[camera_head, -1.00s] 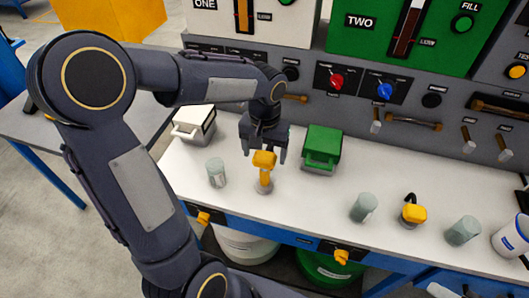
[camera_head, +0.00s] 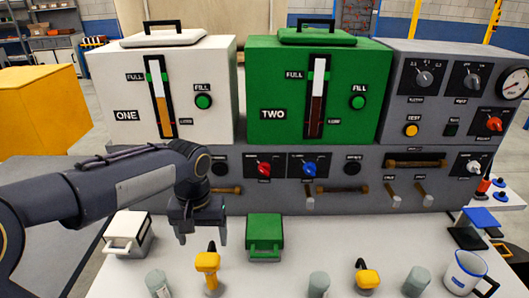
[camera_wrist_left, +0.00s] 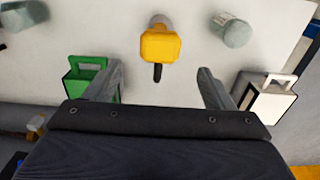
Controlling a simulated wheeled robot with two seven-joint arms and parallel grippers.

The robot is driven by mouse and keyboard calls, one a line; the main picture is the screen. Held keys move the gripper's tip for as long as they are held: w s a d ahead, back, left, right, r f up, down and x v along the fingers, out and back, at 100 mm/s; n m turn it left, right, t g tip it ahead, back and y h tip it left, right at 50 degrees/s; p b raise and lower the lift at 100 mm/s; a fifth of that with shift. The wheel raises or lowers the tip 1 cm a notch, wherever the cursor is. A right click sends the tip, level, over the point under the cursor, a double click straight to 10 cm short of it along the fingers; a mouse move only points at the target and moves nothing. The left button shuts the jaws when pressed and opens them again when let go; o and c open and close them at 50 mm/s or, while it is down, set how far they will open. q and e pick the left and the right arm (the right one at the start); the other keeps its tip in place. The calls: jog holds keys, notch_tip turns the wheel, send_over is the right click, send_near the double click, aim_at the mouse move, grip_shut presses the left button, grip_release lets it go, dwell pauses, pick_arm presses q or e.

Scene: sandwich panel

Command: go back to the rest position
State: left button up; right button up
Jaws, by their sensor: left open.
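My left gripper (camera_head: 203,236) is open and empty above the white worktop (camera_head: 255,280). Its arm comes in from the left. A yellow-headed item on a grey round foot (camera_head: 208,264) stands upright just in front of and below the fingers. In the left wrist view the same yellow head (camera_wrist_left: 161,45) lies beyond and between the two open fingers (camera_wrist_left: 160,85), apart from them. My right gripper is not in view.
A white box with a handle (camera_head: 128,235) and a green one (camera_head: 265,236) flank the gripper. Grey-green cylinders (camera_head: 319,284), another yellow-topped item (camera_head: 367,277) and a white mug (camera_head: 463,271) stand along the front. The control panel (camera_head: 290,190) with two tanks rises behind.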

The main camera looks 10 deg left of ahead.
pick_arm(q)
jog(key=s+d+t+h+p, duration=0.1)
jog(key=s+d+t+h, duration=0.1)
jog(key=s, duration=0.6)
jog(key=s+d+m+t+h, duration=0.1)
jog(key=s+d+t, duration=0.1)
jog(key=s, duration=0.6)
jog(key=shift+s+r+t+h+p, duration=0.35)
jog(key=shift+r+t+h, duration=0.1)
jog(key=shift+t, duration=0.35)
